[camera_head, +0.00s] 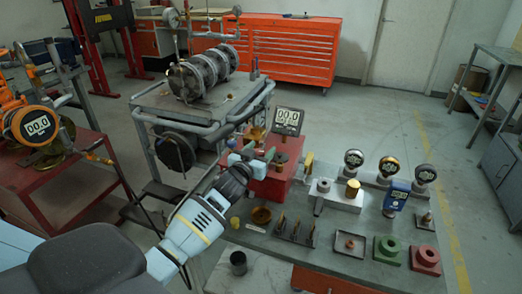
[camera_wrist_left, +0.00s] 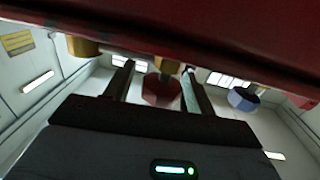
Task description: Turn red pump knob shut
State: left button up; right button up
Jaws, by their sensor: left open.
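The red pump (camera_head: 268,188) is a red block on the workbench, with brass fittings and a digital gauge (camera_head: 287,121) reading zeros on top. My left gripper (camera_head: 252,160) is at the pump's left side. In the left wrist view, the red knob (camera_wrist_left: 162,90) shows between the two spread fingers of my left gripper (camera_wrist_left: 158,85), below a brass stem. I cannot tell whether either finger touches it. The pump's dark red underside or side fills the top of that view. The knob is hidden in the head view. My right gripper is not in view.
A blue knob (camera_wrist_left: 242,98) hangs to the right in the wrist view, and a brass fitting (camera_wrist_left: 82,46) to the left. The workbench (camera_head: 330,258) holds several gauges, green and red blocks, and a rack of fittings. A cart (camera_head: 180,105) with a metal valve stands behind.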

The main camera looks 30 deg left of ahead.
pick_arm(q)
jog(key=shift+w, duration=0.25)
pick_arm(e)
jog(key=shift+w+r, duration=0.15)
jog(key=shift+w, duration=0.15)
pick_arm(q)
jog(key=c, duration=1)
jog(key=shift+o, duration=0.2)
pick_arm(e)
jog(key=shift+s, duration=0.15)
pick_arm(q)
jog(key=shift+r, duration=0.1)
